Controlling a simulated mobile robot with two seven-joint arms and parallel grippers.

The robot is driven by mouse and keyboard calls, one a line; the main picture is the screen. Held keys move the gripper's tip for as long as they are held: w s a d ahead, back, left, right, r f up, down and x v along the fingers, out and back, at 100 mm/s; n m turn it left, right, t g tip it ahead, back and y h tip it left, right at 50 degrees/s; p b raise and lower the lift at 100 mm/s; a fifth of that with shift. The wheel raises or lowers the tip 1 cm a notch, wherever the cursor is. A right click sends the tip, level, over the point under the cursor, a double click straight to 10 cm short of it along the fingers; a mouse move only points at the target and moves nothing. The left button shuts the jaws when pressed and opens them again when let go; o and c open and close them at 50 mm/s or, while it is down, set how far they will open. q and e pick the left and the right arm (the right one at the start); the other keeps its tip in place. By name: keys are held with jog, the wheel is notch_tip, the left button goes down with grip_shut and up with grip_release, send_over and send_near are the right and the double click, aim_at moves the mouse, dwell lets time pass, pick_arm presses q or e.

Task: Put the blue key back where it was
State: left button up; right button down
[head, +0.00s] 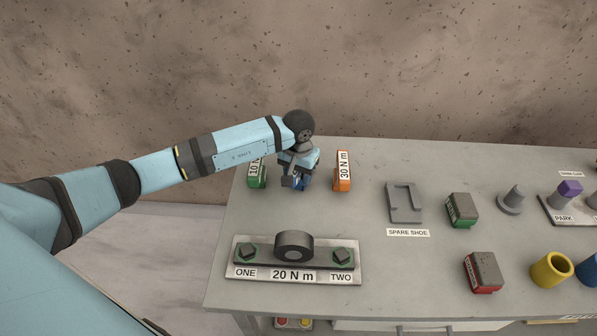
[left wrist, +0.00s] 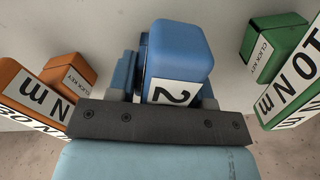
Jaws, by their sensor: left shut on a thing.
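The blue key (head: 302,184) is at the back of the grey bench, mostly hidden under my left gripper (head: 297,176). In the left wrist view the blue key (left wrist: 180,47) sits between the fingers, and part of a white label with a "2" shows. My left gripper is shut on it. The green 10 N m key (head: 257,175) stands to its left and the orange 30 N m key (head: 343,172) to its right, both apart from it. Whether the blue key touches the bench is hard to tell. My right gripper is out of view.
To the right are a grey spare shoe (head: 403,204), green (head: 462,211) and red (head: 483,272) blocks, and a yellow cup (head: 551,269). A stone wall stands behind the bench.

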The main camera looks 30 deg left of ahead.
pick_arm(q)
jog(key=shift+f+b, duration=0.15)
jog(key=shift+b, duration=0.2)
jog(key=o, duration=1.3)
jog(key=shift+r+p, duration=0.4)
jog(key=shift+p, duration=0.1)
notch_tip(320, 180, up, 10)
jog(key=shift+r+b, duration=0.25)
jog(key=shift+b, duration=0.5)
jog(key=shift+r, duration=0.6)
